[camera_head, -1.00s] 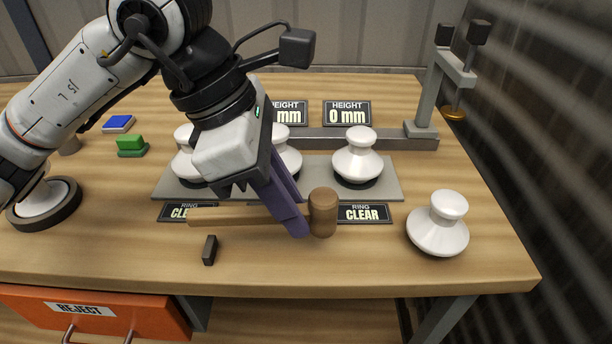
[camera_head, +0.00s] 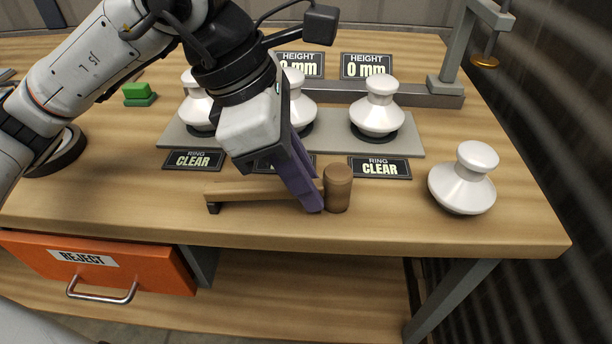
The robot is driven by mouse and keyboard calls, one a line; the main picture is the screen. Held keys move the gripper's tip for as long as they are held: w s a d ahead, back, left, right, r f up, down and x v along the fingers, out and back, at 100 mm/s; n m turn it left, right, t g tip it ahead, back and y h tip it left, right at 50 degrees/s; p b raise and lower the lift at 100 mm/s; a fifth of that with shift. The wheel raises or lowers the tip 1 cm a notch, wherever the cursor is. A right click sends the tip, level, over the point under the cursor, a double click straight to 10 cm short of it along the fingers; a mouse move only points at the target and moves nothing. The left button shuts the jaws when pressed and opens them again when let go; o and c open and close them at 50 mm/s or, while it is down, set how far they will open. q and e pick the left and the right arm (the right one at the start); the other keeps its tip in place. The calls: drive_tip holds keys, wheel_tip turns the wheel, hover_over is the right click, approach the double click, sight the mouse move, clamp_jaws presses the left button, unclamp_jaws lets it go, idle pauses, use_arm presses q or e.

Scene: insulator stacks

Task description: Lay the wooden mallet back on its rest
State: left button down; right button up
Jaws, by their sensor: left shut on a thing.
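The wooden mallet has a round head (camera_head: 338,188) at the right and a handle (camera_head: 255,189) reaching left, roughly level, near the table's front edge. My left gripper (camera_head: 312,203) comes down from above with its purple fingers shut on the handle beside the head. The small black rest (camera_head: 213,208) shows under the handle's left end. I cannot tell whether the handle touches it. The fingers hide part of the handle near the head. My right gripper is not in view.
Several white insulators stand behind, some on a grey plate (camera_head: 410,147), and one loose insulator (camera_head: 462,180) stands at the right. Ring and height signs line the plate. A grey gauge stand (camera_head: 447,85) is at the back right. An orange REJECT drawer (camera_head: 100,262) is below the front edge.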

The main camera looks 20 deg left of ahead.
use_arm(q)
drive_tip(key=c, duration=1.6)
unclamp_jaws()
drive_tip(key=shift+r, duration=0.1)
drive_tip(key=p+v, duration=0.1)
drive_tip(key=v, duration=0.9)
drive_tip(key=shift+a, duration=0.1)
drive_tip(key=shift+s, duration=0.1)
